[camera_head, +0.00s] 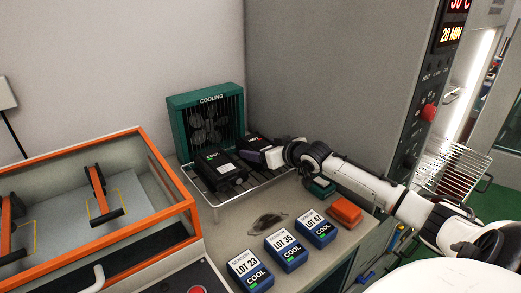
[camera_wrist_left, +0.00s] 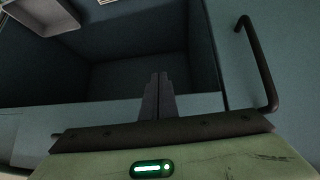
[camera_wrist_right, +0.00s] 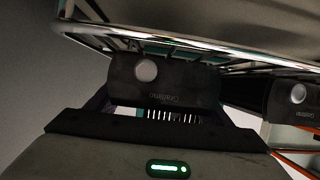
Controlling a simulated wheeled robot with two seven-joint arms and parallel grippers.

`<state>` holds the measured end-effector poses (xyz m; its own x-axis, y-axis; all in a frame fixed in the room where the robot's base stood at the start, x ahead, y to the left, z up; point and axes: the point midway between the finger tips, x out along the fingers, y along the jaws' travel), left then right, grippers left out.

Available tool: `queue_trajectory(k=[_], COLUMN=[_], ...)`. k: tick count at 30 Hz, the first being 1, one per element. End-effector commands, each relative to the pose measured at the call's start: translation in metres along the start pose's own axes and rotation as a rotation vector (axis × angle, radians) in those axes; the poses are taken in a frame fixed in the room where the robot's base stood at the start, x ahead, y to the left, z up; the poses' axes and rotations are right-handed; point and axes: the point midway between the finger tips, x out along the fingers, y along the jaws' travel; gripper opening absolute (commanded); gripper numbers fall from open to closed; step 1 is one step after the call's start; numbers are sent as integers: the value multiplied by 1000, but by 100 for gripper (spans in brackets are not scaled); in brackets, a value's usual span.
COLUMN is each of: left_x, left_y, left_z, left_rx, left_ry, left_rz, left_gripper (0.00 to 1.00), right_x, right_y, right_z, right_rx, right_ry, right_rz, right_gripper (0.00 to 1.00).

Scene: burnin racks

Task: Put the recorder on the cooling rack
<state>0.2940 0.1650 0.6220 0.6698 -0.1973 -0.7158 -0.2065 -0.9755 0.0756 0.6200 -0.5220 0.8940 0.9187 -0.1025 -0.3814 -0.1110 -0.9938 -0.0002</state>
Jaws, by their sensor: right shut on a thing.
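The cooling rack is a wire shelf (camera_head: 235,199) in front of a teal fan box labelled COOLING (camera_head: 207,100). One black recorder (camera_head: 222,167) lies on its left half. My right gripper (camera_head: 262,156) is at the rack's right half, shut on another dark recorder (camera_head: 254,142), which is partly hidden behind it. In the right wrist view this recorder (camera_wrist_right: 165,82) sits between the fingers, close to the rack's wire rim (camera_wrist_right: 180,42); I cannot tell whether it touches the wires. My left gripper (camera_wrist_left: 157,97) shows only in its wrist view, fingers together and empty.
Several blue-and-white LOT boxes (camera_head: 286,250) stand on the bench front. An orange block (camera_head: 344,212) and a teal item (camera_head: 320,188) lie under my right arm. An orange-framed case (camera_head: 165,150) is at left, a grey oven (camera_head: 340,90) at right. The left wrist view shows a dark handle (camera_wrist_left: 258,65).

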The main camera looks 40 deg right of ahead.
Motion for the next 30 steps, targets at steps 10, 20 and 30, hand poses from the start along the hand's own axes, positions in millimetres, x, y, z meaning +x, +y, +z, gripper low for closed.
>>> queue_trajectory(k=[10,20,30], left_x=[1,1,-3], left_y=[-1,-2,-2], left_z=[-5,-7,-10], left_rx=[2,1,-1], left_ry=[9,12,12], left_rz=[-2,-4,-4], left_gripper=[0,0,0], right_x=[0,-4,-48], right_y=[0,0,0], right_z=[0,0,1], right_rx=[0,0,-2], right_ry=[-2,-1,-5], right_rz=[0,0,0], right_gripper=[92,92,92])
